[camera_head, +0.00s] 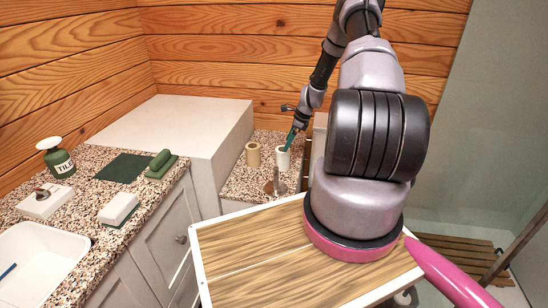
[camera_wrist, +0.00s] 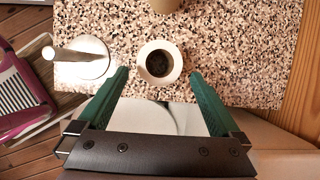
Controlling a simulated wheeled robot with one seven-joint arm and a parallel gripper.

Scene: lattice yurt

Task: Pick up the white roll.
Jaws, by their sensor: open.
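The white roll (camera_head: 283,159) stands upright on the speckled counter, below my gripper in the head view. In the wrist view I look down on its white end ring (camera_wrist: 178,65) around a dark round hole. My gripper (camera_head: 288,146) is open, with green fingers pointing down toward the roll. In the wrist view its fingertips (camera_wrist: 158,72) lie on the left and right of the roll, with gaps on both sides. I cannot tell whether the tips are above the roll's top or lower beside it. Nothing is held.
A tan roll (camera_head: 253,154) stands left of the white roll. A holder with an upright post and round base (camera_head: 275,187) stands in front; it is left in the wrist view (camera_wrist: 82,70). A large white block (camera_head: 180,130) borders the counter. A wood-topped surface (camera_head: 260,250) is nearer.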

